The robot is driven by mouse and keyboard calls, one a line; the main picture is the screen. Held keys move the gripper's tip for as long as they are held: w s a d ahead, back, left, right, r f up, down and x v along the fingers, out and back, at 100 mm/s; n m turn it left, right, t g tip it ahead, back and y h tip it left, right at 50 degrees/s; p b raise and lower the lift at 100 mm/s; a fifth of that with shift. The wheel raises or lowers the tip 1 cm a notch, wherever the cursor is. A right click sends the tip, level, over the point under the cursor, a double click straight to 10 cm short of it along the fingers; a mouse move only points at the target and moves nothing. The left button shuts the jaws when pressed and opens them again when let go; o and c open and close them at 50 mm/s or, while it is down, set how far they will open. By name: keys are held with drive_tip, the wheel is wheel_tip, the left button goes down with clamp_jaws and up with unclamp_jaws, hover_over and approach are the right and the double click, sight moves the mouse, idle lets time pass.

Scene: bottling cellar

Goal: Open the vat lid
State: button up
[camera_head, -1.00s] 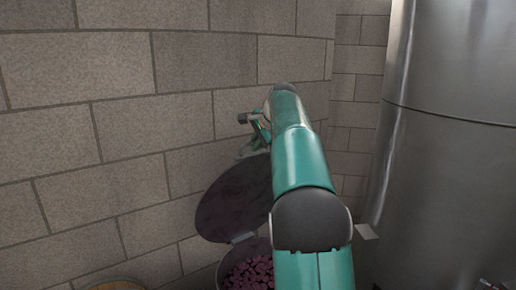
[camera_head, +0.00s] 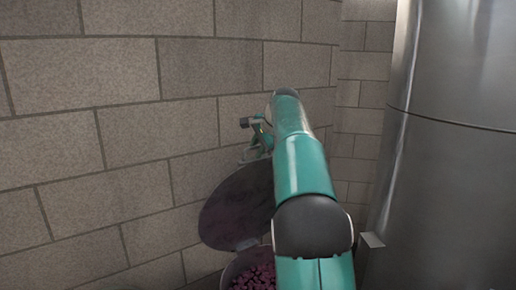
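The vat lid (camera_head: 232,210) is a dark round disc, tilted up steeply on its hinge at the vat's rim, with its underside facing me. The vat (camera_head: 228,276) shows at the bottom edge, its mouth uncovered, with dark purple grapes (camera_head: 256,280) inside. My gripper (camera_head: 250,138) is above the lid's upper edge, close to the wall. My teal arm hides the right part of the lid and vat. The gripper is small and partly hidden, so I cannot tell whether its fingers are open or touch the lid.
A stone block wall (camera_head: 110,140) stands close behind the lid and on the left. A large steel tank (camera_head: 450,150) fills the right side. A small light-coloured plate (camera_head: 373,240) juts out beside the tank's lower left.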

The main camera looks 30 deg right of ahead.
drive_tip(key=shift+d, duration=0.1)
drive_tip(key=v, duration=1.3)
drive_tip(key=shift+s+r, duration=0.2)
drive_tip(key=shift+r, duration=0.15)
